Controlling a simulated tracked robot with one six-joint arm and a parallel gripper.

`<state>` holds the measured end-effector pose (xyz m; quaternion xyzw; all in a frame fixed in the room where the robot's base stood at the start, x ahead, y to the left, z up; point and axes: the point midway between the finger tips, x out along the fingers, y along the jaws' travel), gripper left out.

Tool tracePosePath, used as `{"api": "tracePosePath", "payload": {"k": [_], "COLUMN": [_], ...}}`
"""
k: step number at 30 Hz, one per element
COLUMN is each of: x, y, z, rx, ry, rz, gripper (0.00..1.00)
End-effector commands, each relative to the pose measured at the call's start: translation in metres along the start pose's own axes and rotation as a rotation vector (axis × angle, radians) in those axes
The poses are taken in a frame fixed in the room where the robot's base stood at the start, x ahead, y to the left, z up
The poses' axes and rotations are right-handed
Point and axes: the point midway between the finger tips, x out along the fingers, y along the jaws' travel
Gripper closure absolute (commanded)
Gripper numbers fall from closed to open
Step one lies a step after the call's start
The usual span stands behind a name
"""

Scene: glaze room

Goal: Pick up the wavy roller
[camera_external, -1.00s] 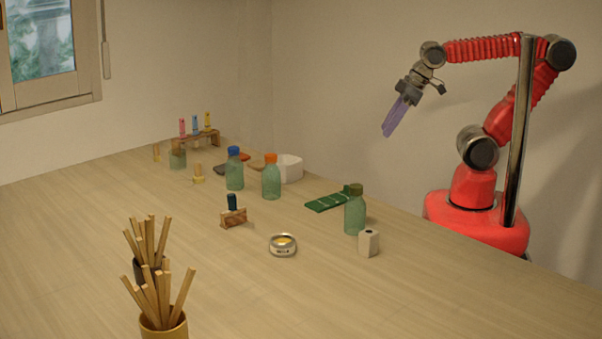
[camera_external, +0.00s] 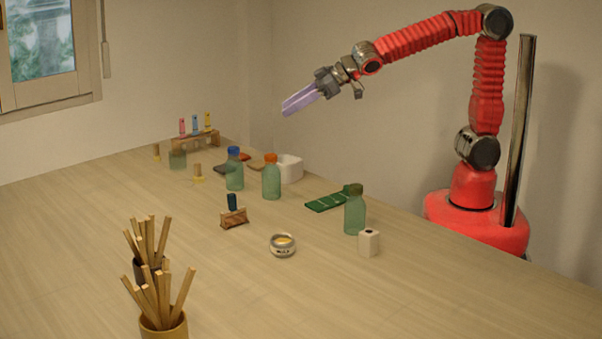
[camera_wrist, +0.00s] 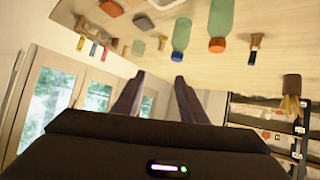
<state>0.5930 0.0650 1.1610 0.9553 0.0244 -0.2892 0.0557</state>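No surface pattern is clear enough to tell which piece is the wavy roller. Three small upright tools, pink (camera_external: 182,127), blue (camera_external: 195,124) and yellow (camera_external: 207,122), stand in a wooden rack (camera_external: 215,136) at the far end of the table. My gripper (camera_external: 284,109) is high in the air, well above the table, pointing left and down. In the wrist view its fingers (camera_wrist: 160,75) are apart with nothing between them. That view is tilted, with the coloured tools (camera_wrist: 93,48) at upper left.
Bottles with blue (camera_external: 234,168), orange (camera_external: 271,177) and green (camera_external: 355,211) caps stand on the table (camera_external: 90,240). Stick cups (camera_external: 163,325) stand in front.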

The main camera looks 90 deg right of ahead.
Motion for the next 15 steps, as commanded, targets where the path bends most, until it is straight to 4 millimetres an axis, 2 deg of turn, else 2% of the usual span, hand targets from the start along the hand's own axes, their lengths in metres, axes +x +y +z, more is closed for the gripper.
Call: {"api": "tracePosePath", "payload": {"k": [1, 9, 15], "x": [0.013, 0.07, 0.108], "y": [-0.011, -0.076, -0.135], "z": [-0.007, -0.042, -0.052], "rx": [-0.009, -0.048, -0.074], "ry": [0.017, 0.121, 0.17], "rz": [-0.021, -0.162, -0.298], "gripper": [0.62, 0.62, 0.62]}}
